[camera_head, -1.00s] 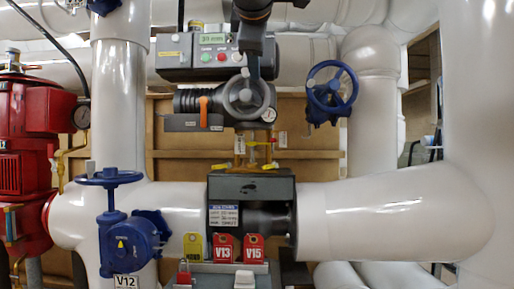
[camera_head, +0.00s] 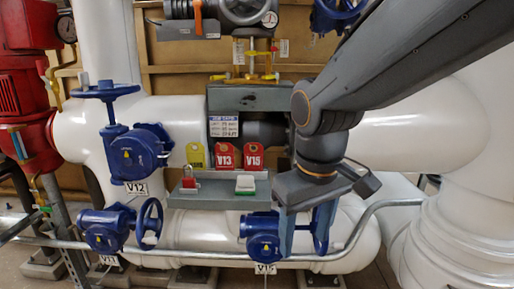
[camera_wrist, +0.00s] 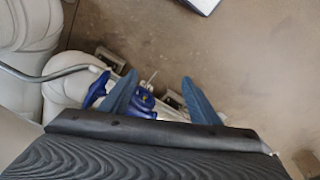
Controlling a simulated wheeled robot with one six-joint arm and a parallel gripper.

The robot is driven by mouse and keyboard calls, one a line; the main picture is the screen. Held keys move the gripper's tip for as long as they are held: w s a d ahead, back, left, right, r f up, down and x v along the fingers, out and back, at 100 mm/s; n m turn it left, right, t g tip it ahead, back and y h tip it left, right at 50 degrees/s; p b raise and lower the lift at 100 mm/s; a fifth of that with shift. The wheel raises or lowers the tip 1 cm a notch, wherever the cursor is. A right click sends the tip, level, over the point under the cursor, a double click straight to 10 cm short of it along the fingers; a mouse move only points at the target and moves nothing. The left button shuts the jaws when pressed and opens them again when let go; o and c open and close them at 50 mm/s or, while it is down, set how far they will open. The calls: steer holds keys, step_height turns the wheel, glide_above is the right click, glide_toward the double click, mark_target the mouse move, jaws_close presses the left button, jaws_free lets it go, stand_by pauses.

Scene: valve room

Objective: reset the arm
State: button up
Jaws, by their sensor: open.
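My arm reaches in from the upper right of the head view, with my gripper (camera_head: 304,240) pointing down in front of the low pipe. In the wrist view my gripper (camera_wrist: 160,84) has its two fingers spread apart, with nothing held between them. The blue valve V15 (camera_head: 262,236) is just left of the gripper in the head view. In the wrist view a blue valve body (camera_wrist: 145,102) shows beyond and between the fingers, and a blue handwheel (camera_wrist: 95,90) shows left of them. I cannot tell the exact gap to either.
A metal rail (camera_head: 205,254) runs across in front of the low pipe. A small shelf (camera_head: 215,198) holds a red padlock and a white-and-green block below hanging tags. Blue valve V12 (camera_head: 134,155) and a lower blue valve (camera_head: 105,230) are at left. Floor (camera_wrist: 250,60) is open in the wrist view.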

steer(key=s+d+f+m+g+p, duration=0.1)
steer(key=s+d+f+m+g, duration=0.1)
steer(key=s+f, duration=0.35)
steer(key=s+d+r+m+p, duration=0.1)
steer(key=d+r+m+p, duration=0.2)
steer(key=d+r+p, duration=0.5)
steer(key=shift+s+d+r+p, duration=0.2)
steer(key=shift+r+p, duration=0.65)
steer(key=shift+p, duration=3.15)
